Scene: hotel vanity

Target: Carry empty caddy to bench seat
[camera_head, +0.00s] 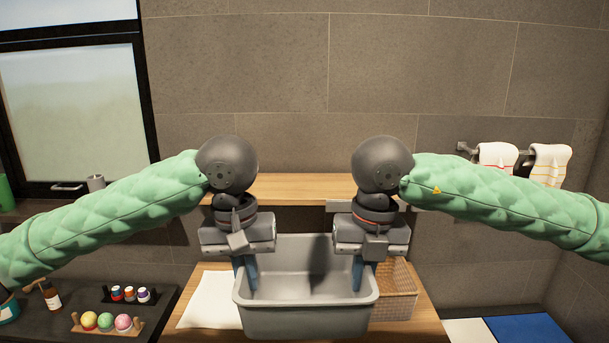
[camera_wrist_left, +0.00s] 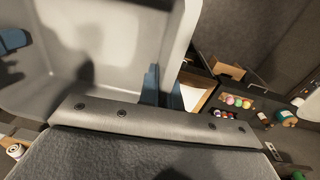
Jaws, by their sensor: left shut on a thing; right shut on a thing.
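The caddy (camera_head: 308,321) is an empty grey open-topped bin in the lower middle of the head view. It is above or on a wooden surface (camera_head: 415,328); I cannot tell whether it touches it. My left gripper (camera_head: 246,275) is shut on the caddy's left wall, with blue fingers at the rim. My right gripper (camera_head: 357,273) is shut on its right wall. In the left wrist view, the caddy's grey inside (camera_wrist_left: 95,45) fills the upper left, with the left gripper's blue fingers (camera_wrist_left: 162,88) at its wall. I cannot make out which surface is the bench seat.
A wicker basket (camera_head: 398,290) stands right of the caddy, and a white sheet (camera_head: 211,302) lies left of it. A dark counter at the left holds a rack of coloured balls (camera_head: 106,322), small jars (camera_head: 130,294) and a brown bottle (camera_head: 51,297). Towels (camera_head: 549,163) hang at the right.

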